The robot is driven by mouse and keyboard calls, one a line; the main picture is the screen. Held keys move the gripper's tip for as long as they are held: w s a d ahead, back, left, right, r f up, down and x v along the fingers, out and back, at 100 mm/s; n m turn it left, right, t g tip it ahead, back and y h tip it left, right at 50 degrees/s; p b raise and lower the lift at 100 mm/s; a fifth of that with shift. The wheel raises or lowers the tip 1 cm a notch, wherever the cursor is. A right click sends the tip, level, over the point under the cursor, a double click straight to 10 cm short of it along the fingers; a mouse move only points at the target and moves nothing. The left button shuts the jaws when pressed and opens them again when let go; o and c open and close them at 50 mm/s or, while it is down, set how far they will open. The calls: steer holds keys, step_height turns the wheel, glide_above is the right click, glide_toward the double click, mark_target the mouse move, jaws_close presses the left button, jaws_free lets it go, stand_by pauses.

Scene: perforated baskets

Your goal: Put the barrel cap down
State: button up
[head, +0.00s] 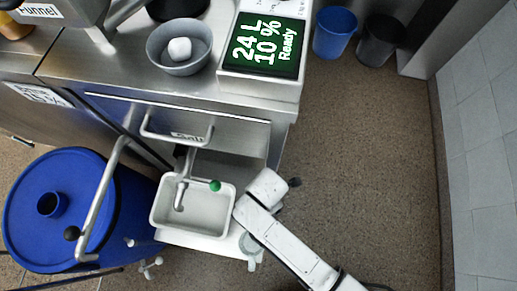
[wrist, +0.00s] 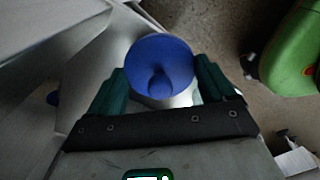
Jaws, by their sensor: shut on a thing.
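The barrel cap (wrist: 158,62) is a round blue piece with a raised part in its middle. In the wrist view it sits between the two dark green fingers of my gripper (wrist: 158,82), which is shut on it. In the head view my arm reaches up from the lower right to beside the white sink tray; the fingers and the cap cannot be made out there. The blue barrel (head: 85,175) stands at the lower left, with a dark round opening (head: 52,204) in its lid.
A steel counter carries a grey bowl (head: 158,61) with a white lump and a scale (head: 265,50) reading "Ready". A white basin (head: 221,208) with a tap is left of my arm. Two bins, blue (head: 334,38) and black (head: 379,44), stand at the top. The floor on the right is clear.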

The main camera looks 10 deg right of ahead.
steer(key=shift+w+a, duration=0.2)
steer(key=shift+a, duration=0.45)
steer(key=shift+w+a+f+b, duration=0.1)
steer(key=shift+a+f+b, duration=0.15)
steer(key=shift+f, duration=0.35)
steer(key=shift+w+a+f+b, duration=0.1)
steer(key=shift+a+f+b, duration=0.1)
steer(key=shift+f, duration=0.35)
steer(key=shift+w+a+f+b, duration=0.1)
steer(key=shift+a+f+b, duration=0.15)
steer(key=shift+f, duration=0.35)
steer(key=shift+s+f, duration=0.1)
steer(key=o, duration=0.9)
step_height(320, 180, up, 12)
steer(key=p, duration=0.3)
